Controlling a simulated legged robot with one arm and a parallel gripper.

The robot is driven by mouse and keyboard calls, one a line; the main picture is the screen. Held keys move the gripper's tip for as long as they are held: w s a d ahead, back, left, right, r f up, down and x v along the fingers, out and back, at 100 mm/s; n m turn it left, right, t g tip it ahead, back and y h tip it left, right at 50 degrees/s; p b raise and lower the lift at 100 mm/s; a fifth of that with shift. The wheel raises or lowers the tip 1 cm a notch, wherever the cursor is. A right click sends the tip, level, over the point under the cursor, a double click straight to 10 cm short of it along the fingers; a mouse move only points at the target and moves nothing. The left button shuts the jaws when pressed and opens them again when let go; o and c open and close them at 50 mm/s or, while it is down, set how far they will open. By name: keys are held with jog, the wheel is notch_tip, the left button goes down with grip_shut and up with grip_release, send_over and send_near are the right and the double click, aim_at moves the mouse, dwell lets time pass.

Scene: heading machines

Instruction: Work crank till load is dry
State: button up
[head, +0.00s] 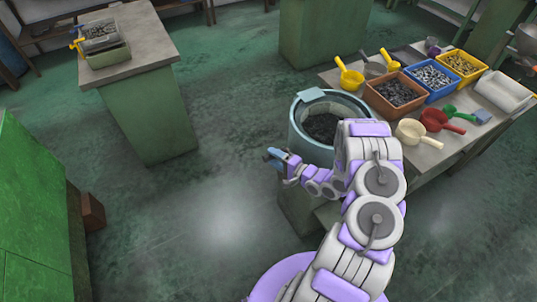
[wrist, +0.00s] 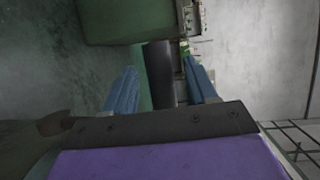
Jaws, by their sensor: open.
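A round teal drum (head: 296,118) with a dark load (head: 320,127) inside stands at the near left end of the right-hand table. A pale blue flat piece (head: 311,95) sits on its rim. My arm hides the drum's near right side. My gripper (head: 275,157) is open, at the drum's lower left in the picture. In the wrist view its two blue fingers (wrist: 162,85) stand apart, with a dark grey upright bar (wrist: 158,72) showing between them. I cannot tell whether this bar is the crank handle or whether the fingers touch it. No crank is clearly seen in the head view.
A small green box (head: 108,57) stands on the left bench (head: 148,50). A green cabinet (head: 30,215) is at near left. Floor between is clear.

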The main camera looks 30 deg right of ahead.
jog(key=x, duration=0.2)
jog(key=shift+w+a, duration=0.2)
jog(key=shift+w, duration=0.1)
jog(key=shift+w+d+f, duration=0.15)
jog(key=shift+w, duration=0.2)
jog(key=shift+w+d+f, duration=0.1)
jog(key=shift+w+d, duration=0.2)
jog(key=shift+d, duration=0.3)
jog(key=shift+a, duration=0.9)
jog(key=c, duration=0.3)
jog(key=shift+d, duration=0.15)
jog(key=c, duration=0.3)
jog(key=shift+d, duration=0.35)
jog(key=c, duration=0.3)
grip_shut()
